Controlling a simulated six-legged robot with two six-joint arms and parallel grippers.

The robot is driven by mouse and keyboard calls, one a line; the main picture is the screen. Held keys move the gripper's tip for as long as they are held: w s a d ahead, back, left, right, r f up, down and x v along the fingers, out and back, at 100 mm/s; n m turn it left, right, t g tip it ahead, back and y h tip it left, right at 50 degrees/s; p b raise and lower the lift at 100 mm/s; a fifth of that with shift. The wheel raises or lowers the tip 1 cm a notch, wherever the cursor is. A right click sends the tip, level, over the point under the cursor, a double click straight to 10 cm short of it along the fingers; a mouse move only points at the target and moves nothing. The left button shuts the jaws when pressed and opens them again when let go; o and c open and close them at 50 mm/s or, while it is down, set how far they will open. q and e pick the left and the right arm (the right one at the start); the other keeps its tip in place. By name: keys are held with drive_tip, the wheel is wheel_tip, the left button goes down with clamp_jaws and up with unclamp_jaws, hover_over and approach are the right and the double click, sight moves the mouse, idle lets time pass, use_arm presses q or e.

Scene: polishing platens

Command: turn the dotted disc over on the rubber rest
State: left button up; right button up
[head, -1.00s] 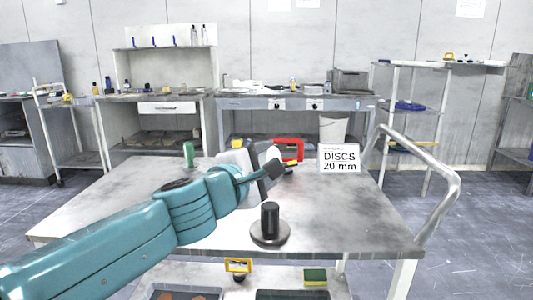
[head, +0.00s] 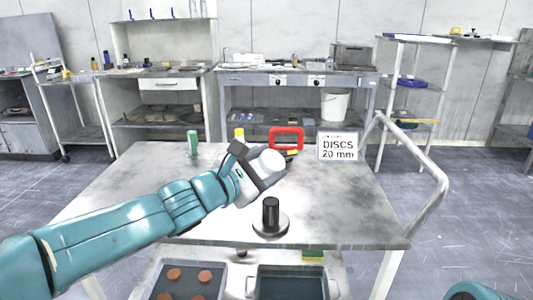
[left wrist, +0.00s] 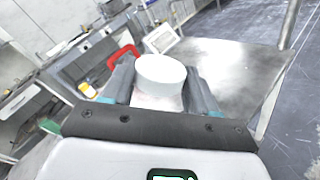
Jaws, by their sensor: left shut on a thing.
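My left gripper (head: 262,172) is raised over the cart top and shut on a pale white disc (head: 272,161). In the left wrist view the disc (left wrist: 160,70) sits between the two fingers, with a plain, pale round face showing. I see no dots on it. A black upright cylinder on a round grey base (head: 270,222) stands at the cart's front edge, below and apart from the gripper. I cannot tell if this is the rubber rest. My right gripper is out of view.
A green-handled thing (head: 193,143), a yellow-topped bottle (head: 239,134), a red frame (head: 286,138) and a "DISCS 20 mm" sign (head: 338,146) stand along the back of the cart top (head: 340,200). Below are a tray with reddish discs (head: 187,284) and a dark tray (head: 290,284).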

sight(264, 204)
use_arm(q)
drive_tip(key=shift+w+a+r+n+g+h+p, duration=0.15)
drive_tip(key=shift+n+h+p, duration=0.4)
drive_tip(key=shift+p, duration=0.9)
drive_tip(key=shift+s+d+n+g+h+p, duration=0.1)
drive_tip(key=shift+n+h+p, duration=0.1)
drive_tip(key=shift+n+p, duration=1)
drive_tip(key=shift+w+a+r+n+g+h+p, duration=0.15)
drive_tip(key=shift+n+h+p, duration=0.2)
drive_tip(key=shift+p, duration=1.4)
drive_tip(key=shift+s+f+n+p, duration=0.15)
drive_tip(key=shift+n+p, duration=0.35)
drive_tip(key=shift+p, duration=0.45)
wheel_tip(264, 204, down, 2)
drive_tip(key=shift+f+b, duration=0.1)
drive_tip(key=shift+b, duration=0.85)
wheel_tip(264, 204, down, 4)
drive_tip(key=b, duration=0.3)
drive_tip(key=shift+f, duration=0.2)
drive_tip(key=shift+f+b, duration=1.05)
drive_tip(key=shift+d, duration=0.1)
drive_tip(key=o, duration=1.1)
